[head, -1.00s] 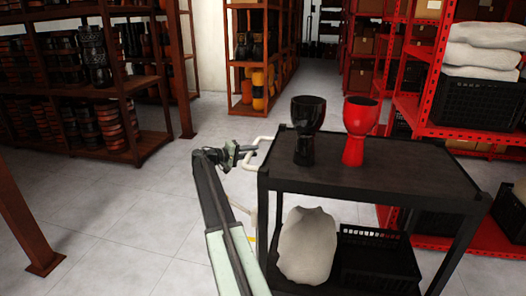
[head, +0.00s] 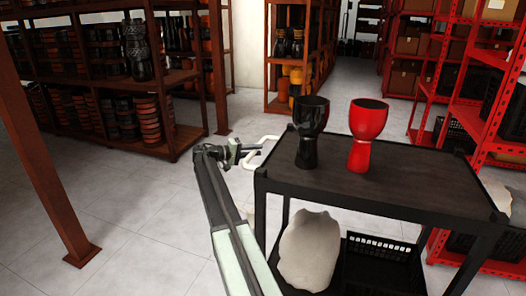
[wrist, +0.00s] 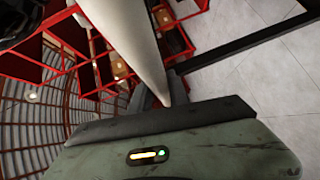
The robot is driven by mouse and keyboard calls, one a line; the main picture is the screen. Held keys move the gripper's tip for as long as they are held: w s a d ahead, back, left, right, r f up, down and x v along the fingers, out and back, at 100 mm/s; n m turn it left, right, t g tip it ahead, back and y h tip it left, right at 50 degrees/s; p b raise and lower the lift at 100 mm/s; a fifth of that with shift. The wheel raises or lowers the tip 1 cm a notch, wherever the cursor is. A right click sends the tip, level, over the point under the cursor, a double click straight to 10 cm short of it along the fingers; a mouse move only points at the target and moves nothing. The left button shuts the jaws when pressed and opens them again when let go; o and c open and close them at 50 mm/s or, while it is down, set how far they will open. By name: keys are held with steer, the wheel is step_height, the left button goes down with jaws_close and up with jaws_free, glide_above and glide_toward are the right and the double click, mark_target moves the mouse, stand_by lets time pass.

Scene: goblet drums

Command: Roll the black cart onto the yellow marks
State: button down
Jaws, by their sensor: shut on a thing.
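The black cart (head: 400,190) stands at the centre right in the head view, with a flat top and a lower shelf. Its pale handle (head: 268,139) sticks out from its left end. My gripper (head: 256,152) is shut on the handle, at the cart's left side. In the wrist view, a pale bar (wrist: 138,45) of the handle runs to the gripper's jaws. A black goblet drum (head: 308,135) and a red goblet drum (head: 366,135) stand upright on the cart's top. No yellow marks can be seen on the floor now.
A pale sack (head: 309,250) and a black crate (head: 372,262) sit on the cart's lower shelf. Red racks (head: 497,150) stand close behind the cart's right side. Brown drum shelves (head: 185,137) and a brown post (head: 82,253) stand left. The tiled floor (head: 150,215) between is clear.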

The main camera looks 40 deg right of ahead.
steer(key=shift+w+a, duration=0.15)
steer(key=shift+w, duration=0.3)
steer(key=c, duration=1.3)
jaws_free()
steer(key=shift+o, duration=0.2)
steer(key=shift+s, duration=0.1)
steer(key=p+v, duration=0.1)
steer(key=v, duration=0.6)
steer(key=shift+a, duration=0.35)
